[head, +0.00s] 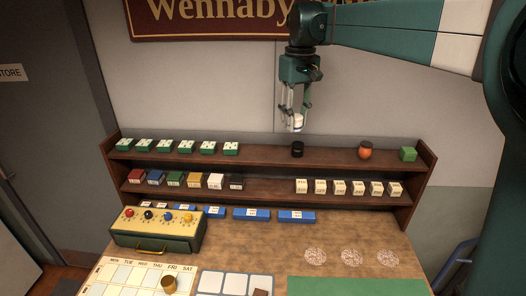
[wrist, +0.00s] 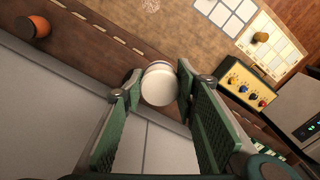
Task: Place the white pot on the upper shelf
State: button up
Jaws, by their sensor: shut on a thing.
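The white pot (head: 297,121) is held in my gripper (head: 295,115), above the upper shelf (head: 270,155). In the wrist view, the pot's round white top (wrist: 159,87) shows between the two green fingers of my gripper (wrist: 158,88), which are shut on it. In the head view, a black pot (head: 297,149) stands on the upper shelf almost straight below the white pot. An orange-brown pot (head: 365,150) stands farther right on the same shelf and also shows in the wrist view (wrist: 34,27).
Several green boxes (head: 187,146) line the upper shelf's left part. The upper shelf looks bare between the green boxes and the black pot. Small boxes fill parts of the lower shelf (head: 265,188). A box with coloured knobs (head: 158,230) stands on the counter.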

jog(key=w+d+m+p, duration=0.15)
jog(key=w+d, duration=0.25)
jog(key=d, duration=0.6)
jog(key=w+d+m, duration=0.3)
jog(key=w+d, duration=0.1)
jog(key=d, duration=0.5)
jog(key=m+p, duration=0.2)
jog(key=m, duration=0.2)
send_over(385, 158)
notch_tip(385, 158, down, 5)
jog(key=shift+f+n, duration=0.25)
jog(key=shift+f, duration=0.4)
jog(key=shift+f, duration=2.9)
jog(key=shift+f, duration=0.15)
jog(key=shift+f+p, duration=0.4)
jog(key=shift+f, duration=1.55)
jog(key=shift+f, duration=0.1)
